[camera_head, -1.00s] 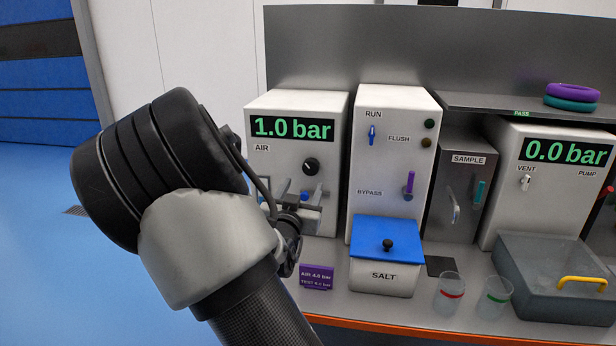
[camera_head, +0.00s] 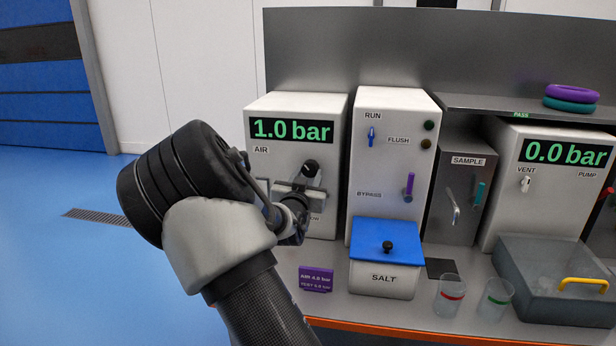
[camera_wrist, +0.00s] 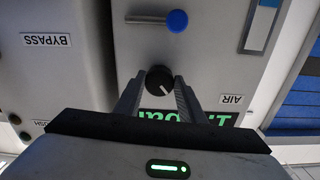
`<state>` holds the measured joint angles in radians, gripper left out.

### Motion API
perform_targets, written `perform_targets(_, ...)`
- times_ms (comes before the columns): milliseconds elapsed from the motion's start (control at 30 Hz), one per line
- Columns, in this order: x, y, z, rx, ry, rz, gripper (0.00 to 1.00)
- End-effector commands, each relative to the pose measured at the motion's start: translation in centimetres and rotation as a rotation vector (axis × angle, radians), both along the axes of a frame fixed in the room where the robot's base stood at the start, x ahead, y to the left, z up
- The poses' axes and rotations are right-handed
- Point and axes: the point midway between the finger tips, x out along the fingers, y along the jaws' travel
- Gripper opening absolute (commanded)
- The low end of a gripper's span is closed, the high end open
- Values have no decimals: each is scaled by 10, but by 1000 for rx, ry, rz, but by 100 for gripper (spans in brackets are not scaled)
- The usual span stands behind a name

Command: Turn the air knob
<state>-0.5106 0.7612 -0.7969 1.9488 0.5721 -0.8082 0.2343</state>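The air knob is a round black knob (camera_head: 311,167) with a white mark, on the front of the white AIR cabinet (camera_head: 338,150) below its green "1.0 bar" display (camera_head: 291,130). The wrist view, which is upside down, shows the knob (camera_wrist: 160,79) between my gripper's fingertips (camera_wrist: 159,84). The fingers are apart, one on each side of the knob. Whether they touch it, I cannot tell. In the head view my gripper (camera_head: 303,187) is at the knob's lower edge, partly hidden by my wrist.
A blue-ended lever (camera_wrist: 176,21) is on the same cabinet, below the knob. The RUN/BYPASS cabinet (camera_head: 390,150) stands close on the right. The blue-lidded SALT box (camera_head: 384,278) and a purple card (camera_head: 316,279) reading "AIR 4.0 bar" are on the bench below.

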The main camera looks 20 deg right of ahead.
Motion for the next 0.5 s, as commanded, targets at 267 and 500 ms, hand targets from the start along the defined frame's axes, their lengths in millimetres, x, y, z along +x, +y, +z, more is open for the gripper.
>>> perform_targets(267, 0, 0, 0, -3, 2, 0, 14)
perform_targets(500, -1, 0, 0, -61, 41, 0, 14)
